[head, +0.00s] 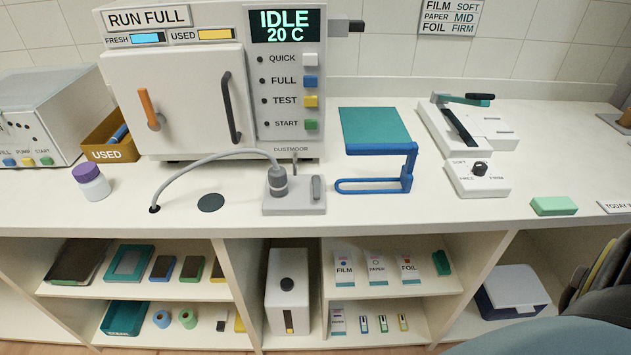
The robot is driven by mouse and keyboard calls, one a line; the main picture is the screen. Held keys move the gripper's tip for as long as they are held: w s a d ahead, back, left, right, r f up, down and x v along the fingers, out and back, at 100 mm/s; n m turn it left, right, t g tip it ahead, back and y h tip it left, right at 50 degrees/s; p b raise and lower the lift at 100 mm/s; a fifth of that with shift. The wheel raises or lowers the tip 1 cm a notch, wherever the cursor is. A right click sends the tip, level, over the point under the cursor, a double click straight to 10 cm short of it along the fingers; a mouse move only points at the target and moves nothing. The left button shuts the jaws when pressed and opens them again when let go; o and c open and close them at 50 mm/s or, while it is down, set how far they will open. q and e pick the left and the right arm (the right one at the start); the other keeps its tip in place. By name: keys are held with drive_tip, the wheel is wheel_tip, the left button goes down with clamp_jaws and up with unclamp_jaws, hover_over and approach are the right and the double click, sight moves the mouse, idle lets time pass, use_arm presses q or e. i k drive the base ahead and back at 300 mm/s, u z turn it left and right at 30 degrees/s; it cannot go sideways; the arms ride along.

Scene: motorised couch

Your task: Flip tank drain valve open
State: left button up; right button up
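No part is labelled as a drain valve. An orange lever (148,107) is on the left of the white front of the steriliser-like machine (190,95). It stands nearly upright, tilted slightly, above a round grey pivot. A black curved handle (231,107) is on the right of the same front. The machine's display (286,25) reads IDLE 20 C, above several labelled buttons. Two small gauges, FRESH (145,39) in blue and USED (215,34) in yellow, sit under the RUN FULL sign. Neither of my grippers is in view.
A grey hose (200,163) arches from a counter hole to a grey block (294,202). A USED bin (108,140), purple-capped bottle (90,182), blue-framed stand (378,150) and sealer-like device (465,125) share the counter. Shelves below hold boxes. The counter's front left is clear.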

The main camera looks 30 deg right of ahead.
sight(316, 179)
drive_tip(key=u, duration=1.25)
drive_tip(key=i, duration=0.6)
drive_tip(key=z, duration=2.45)
